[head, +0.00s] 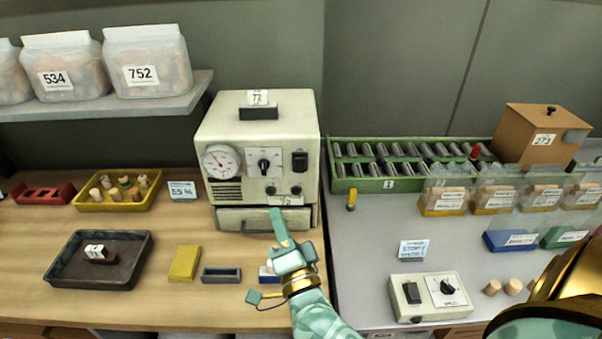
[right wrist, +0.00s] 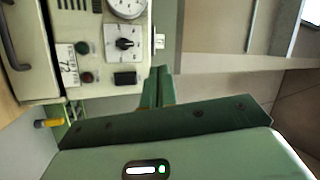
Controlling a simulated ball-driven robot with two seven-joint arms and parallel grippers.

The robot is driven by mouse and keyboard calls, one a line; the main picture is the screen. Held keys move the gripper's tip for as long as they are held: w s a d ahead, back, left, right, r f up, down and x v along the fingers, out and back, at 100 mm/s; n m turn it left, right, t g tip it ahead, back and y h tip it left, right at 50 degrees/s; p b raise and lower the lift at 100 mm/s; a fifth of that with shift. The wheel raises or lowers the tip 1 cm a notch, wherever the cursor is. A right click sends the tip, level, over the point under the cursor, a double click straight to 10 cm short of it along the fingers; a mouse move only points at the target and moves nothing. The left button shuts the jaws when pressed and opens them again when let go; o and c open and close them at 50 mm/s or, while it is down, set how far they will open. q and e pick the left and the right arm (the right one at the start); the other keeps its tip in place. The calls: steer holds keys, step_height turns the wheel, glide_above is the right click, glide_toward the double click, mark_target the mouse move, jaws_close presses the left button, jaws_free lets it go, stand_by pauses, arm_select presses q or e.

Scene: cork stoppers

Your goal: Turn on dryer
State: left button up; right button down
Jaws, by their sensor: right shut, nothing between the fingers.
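The dryer (head: 228,133) is a cream box at the back middle of the bench. Its front has a round gauge (head: 221,161), a rotary knob (head: 264,161), a black rocker switch (head: 300,161) and two small buttons below. A drawer front (head: 245,219) is at its bottom. My right gripper (head: 277,213) is shut and empty, pointing up in front of the drawer. In the right wrist view its fingers (right wrist: 158,78) show beside the rocker switch (right wrist: 125,79); I cannot tell if they touch the dryer. My left gripper is not in view.
A green rack (head: 390,184) stands right of the dryer. A control box (head: 407,305) and loose corks (head: 492,287) lie at front right. A yellow tray (head: 116,206) and a dark tray (head: 62,276) are on the left. A shelf with tubs (head: 150,60) hangs above.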

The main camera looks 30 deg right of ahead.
mark_target(301, 163)
steer(key=d+f+m+g+h, duration=0.4)
steer(key=d+m+h, duration=0.1)
steer(key=m, duration=0.3)
steer(key=shift+d+h, duration=0.2)
steer(key=shift+h, duration=0.6)
steer(key=x, duration=1.4)
steer(key=shift+f, duration=0.15)
